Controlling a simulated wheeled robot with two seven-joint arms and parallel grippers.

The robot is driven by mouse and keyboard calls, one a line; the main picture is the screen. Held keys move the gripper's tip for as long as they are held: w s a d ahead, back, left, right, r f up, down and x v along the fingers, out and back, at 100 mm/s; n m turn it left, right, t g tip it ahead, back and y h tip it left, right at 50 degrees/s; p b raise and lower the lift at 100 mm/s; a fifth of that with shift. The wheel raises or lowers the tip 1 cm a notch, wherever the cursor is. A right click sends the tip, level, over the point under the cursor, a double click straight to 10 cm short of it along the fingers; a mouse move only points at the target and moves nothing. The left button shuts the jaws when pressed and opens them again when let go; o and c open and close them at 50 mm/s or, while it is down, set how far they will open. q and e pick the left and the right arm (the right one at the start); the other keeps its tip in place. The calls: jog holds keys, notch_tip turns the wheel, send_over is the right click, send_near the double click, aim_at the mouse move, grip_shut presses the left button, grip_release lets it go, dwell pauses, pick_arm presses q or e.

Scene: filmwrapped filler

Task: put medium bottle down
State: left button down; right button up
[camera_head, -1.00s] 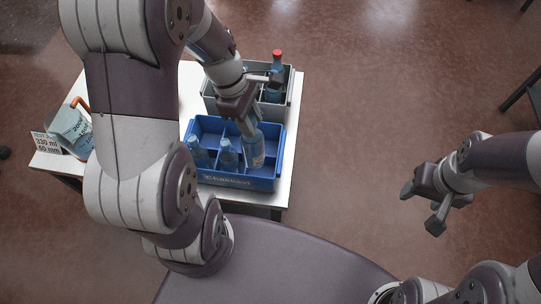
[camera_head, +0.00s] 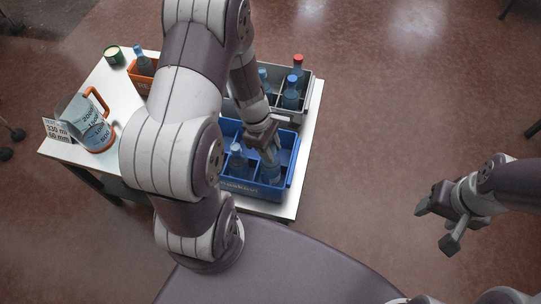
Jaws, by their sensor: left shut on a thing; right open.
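My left gripper (camera_head: 266,146) is shut on a bluish clear bottle (camera_head: 270,172) over the blue crate (camera_head: 294,165). The bottle is inside the outline of the crate's front right compartment, and its lower part is hidden by the front wall. I cannot tell whether it touches the crate floor. Another bluish bottle (camera_head: 237,162) stands in the crate to its left. My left arm hides the crate's left side. My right gripper (camera_head: 436,225) is open and empty, off to the right above the floor.
Behind is a grey crate (camera_head: 309,92) with a red-capped bottle (camera_head: 297,72) and a blue-capped bottle (camera_head: 291,94). At left on the white table (camera_head: 118,92) are a jug (camera_head: 88,125), an orange crate (camera_head: 138,83), a green-topped can (camera_head: 113,55) and a card (camera_head: 56,130).

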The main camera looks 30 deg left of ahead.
aim_at(270, 166)
pick_arm(q)
notch_tip(270, 166, down, 3)
jog(key=shift+s+f+b, duration=0.1)
jog(key=shift+b, duration=0.35)
jog(key=shift+f, duration=0.2)
jog(key=c, duration=0.8)
grip_release()
